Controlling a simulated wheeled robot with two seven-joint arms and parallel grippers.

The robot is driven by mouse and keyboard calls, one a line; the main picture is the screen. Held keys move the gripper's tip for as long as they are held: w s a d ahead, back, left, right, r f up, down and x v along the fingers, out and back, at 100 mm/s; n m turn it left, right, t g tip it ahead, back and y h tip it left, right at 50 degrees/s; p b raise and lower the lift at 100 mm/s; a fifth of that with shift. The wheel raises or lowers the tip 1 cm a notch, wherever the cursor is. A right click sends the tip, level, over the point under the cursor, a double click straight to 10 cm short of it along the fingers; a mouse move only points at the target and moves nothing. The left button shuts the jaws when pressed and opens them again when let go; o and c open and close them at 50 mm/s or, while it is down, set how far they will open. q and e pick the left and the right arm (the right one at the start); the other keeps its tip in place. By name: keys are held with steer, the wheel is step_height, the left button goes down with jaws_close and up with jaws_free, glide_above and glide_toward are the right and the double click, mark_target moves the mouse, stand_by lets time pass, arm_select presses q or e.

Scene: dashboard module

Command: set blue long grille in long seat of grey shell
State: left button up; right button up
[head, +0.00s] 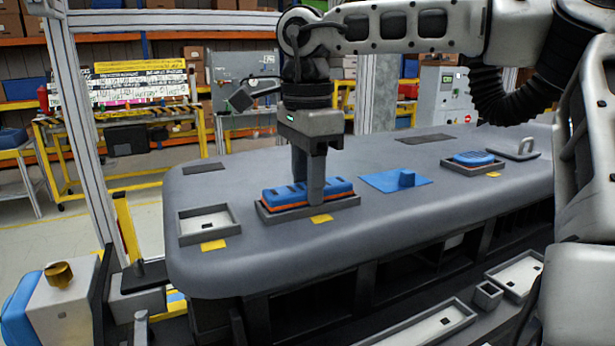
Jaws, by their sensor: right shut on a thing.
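The blue long grille (285,194), with slots on top and an orange layer below, is at the long seat (345,206) of the grey shell (260,262). My right gripper (314,190) comes down from above and is shut on the grille near its middle. The grille lines up with the seat's rim, and its orange layer shows above the front rim. I cannot tell whether it rests fully on the seat floor. The gripper fingers hide part of the grille. My left gripper is not in view.
An empty rimmed seat (207,222) is left of the grille. A blue plate with a knob (397,181), a round blue piece (472,158) in a seat and a grey handle (519,150) are to the right. Empty trays (425,326) lie in front, lower down.

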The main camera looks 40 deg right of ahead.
steer(key=o, duration=1.1)
steer(key=shift+c, duration=0.2)
step_height(320, 180, up, 16)
steer(key=p, duration=0.1)
